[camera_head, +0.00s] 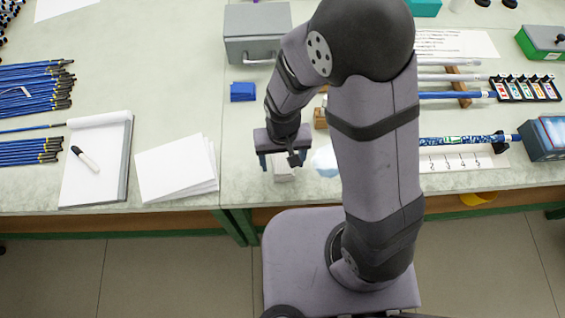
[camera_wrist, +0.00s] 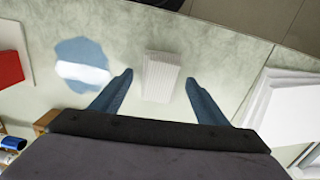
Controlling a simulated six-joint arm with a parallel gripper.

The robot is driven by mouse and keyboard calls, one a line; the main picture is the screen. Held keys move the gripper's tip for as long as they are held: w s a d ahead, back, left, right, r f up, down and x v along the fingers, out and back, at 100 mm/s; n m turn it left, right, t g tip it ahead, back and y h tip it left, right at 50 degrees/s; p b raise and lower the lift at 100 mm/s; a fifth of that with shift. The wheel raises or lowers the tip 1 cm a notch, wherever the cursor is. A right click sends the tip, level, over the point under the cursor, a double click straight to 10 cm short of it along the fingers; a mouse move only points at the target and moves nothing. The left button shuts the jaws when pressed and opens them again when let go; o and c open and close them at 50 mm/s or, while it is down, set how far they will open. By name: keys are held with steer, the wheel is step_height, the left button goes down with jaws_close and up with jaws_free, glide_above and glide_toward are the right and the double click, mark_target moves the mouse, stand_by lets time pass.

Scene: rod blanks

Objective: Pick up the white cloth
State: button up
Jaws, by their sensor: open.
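The white cloth (camera_wrist: 160,76) looks like a small folded, ribbed block lying flat on the pale green bench. In the wrist view it lies between the two blue fingers of my gripper (camera_wrist: 157,80), with a gap on each side. In the head view my gripper (camera_head: 282,163) points down over the cloth (camera_head: 284,174), which shows below the fingers near the bench's front edge. The fingers are spread and hold nothing. The gripper hides part of the cloth in the head view.
A flat blue patch with a white streak (camera_wrist: 82,66) lies beside the cloth, partly behind my arm in the head view (camera_head: 325,161). White sheets (camera_head: 178,168) lie left. A blue block (camera_head: 243,92) and grey box (camera_head: 257,34) stand behind. The bench's front edge is close.

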mark_target(282, 162)
steer(key=shift+f, duration=0.2)
steer(key=shift+c, duration=0.6)
steer(key=c, duration=1)
steer(key=shift+r, duration=0.1)
steer(key=shift+c, duration=0.2)
step_height(282, 162, up, 10)
